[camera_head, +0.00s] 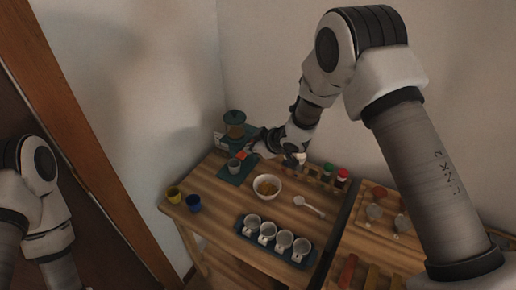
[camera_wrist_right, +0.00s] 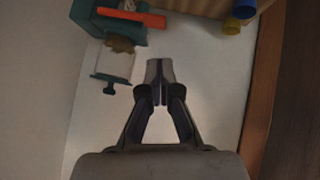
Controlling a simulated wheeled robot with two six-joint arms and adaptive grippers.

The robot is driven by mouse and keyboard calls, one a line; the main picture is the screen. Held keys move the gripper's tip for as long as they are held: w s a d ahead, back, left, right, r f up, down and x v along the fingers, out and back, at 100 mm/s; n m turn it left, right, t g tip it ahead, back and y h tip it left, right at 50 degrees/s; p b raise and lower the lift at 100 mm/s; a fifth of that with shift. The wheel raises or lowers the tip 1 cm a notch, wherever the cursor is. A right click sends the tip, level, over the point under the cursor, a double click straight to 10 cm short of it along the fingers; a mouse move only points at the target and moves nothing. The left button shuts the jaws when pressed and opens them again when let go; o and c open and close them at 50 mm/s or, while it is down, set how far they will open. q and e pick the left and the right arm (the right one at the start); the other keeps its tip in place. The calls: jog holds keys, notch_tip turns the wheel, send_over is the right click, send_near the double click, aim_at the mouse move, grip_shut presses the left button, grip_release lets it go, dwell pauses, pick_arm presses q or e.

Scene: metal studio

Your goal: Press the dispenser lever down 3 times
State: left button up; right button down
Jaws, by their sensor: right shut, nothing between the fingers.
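The dispenser (camera_head: 235,130) stands at the back left of the wooden table, with a teal lid and brownish contents. Its red-orange lever (camera_wrist_right: 132,17) sticks out across the teal body (camera_wrist_right: 128,36) in the right wrist view and shows as a small red patch in the head view. A grey cup (camera_head: 234,165) stands on the teal base (camera_head: 231,178) below it. My right gripper (camera_wrist_right: 160,72) is shut and empty, beside the dispenser; in the wrist view its tips appear apart from the lever. My left gripper is out of view.
A white bowl (camera_head: 267,192) with food, a yellow cup (camera_head: 174,196), a blue cup (camera_head: 194,204) and a white spoon (camera_head: 308,206) are on the table. A tray (camera_head: 243,237) of several white cups is in front. Jars with red and green lids (camera_head: 342,175) stand right. A wall is close behind.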

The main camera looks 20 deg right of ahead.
jog(key=v, duration=0.3)
jog(key=shift+s+d+r+b, duration=0.2)
jog(key=shift+r+b, duration=0.05)
jog(key=shift+b, duration=0.05)
jog(key=shift+w, duration=0.1)
dwell(0.4)
